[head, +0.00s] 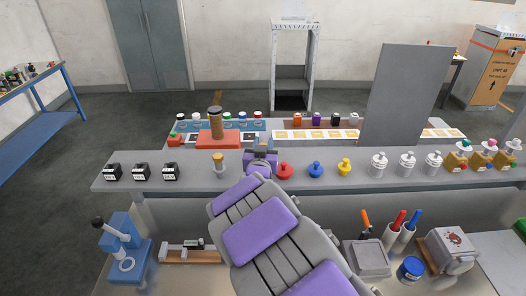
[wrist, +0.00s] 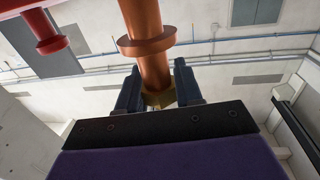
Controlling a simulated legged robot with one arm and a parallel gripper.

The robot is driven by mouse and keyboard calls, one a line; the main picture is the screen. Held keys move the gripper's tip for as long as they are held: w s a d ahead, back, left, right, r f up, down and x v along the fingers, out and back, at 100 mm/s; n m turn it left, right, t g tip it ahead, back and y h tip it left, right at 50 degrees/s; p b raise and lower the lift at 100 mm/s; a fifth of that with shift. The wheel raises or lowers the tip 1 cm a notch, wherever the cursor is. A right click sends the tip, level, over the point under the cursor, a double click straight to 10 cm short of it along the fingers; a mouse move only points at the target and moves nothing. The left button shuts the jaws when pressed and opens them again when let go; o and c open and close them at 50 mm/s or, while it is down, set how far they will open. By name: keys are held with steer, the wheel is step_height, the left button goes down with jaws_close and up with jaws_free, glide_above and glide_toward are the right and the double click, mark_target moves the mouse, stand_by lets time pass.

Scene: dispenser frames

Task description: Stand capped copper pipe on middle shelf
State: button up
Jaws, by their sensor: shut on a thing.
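My gripper (wrist: 160,88) is shut on a copper pipe (wrist: 142,18) in the wrist view. The pipe has a wide copper collar (wrist: 147,45) above the fingers and a brass-coloured end piece (wrist: 160,98) between them. Its far end runs out of the top of the picture. In the head view my gripper (head: 262,158) is over the long grey counter, and I cannot make out the held pipe there. A tall white rack (head: 275,65) stands on the floor at the back, with a shelf (head: 292,72) about halfway up that looks empty.
The grey counter (head: 330,183) carries red, blue and yellow knobs (head: 316,170), white bottles (head: 406,162) and dark boxes (head: 140,171). Behind it are a brown cylinder on a red base (head: 217,138) and a tall grey panel (head: 398,95). A red flanged part (wrist: 50,40) shows in the wrist view.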

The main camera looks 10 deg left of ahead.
steer(key=shift+f+b, duration=0.3)
steer(key=shift+f, duration=1.05)
steer(key=shift+f, duration=0.1)
steer(key=o, duration=1.1)
steer(key=shift+s, duration=0.1)
steer(key=s+d, duration=0.1)
steer(key=s, duration=1)
steer(key=shift+s+d+p, duration=0.25)
steer(key=shift+s+p, duration=0.15)
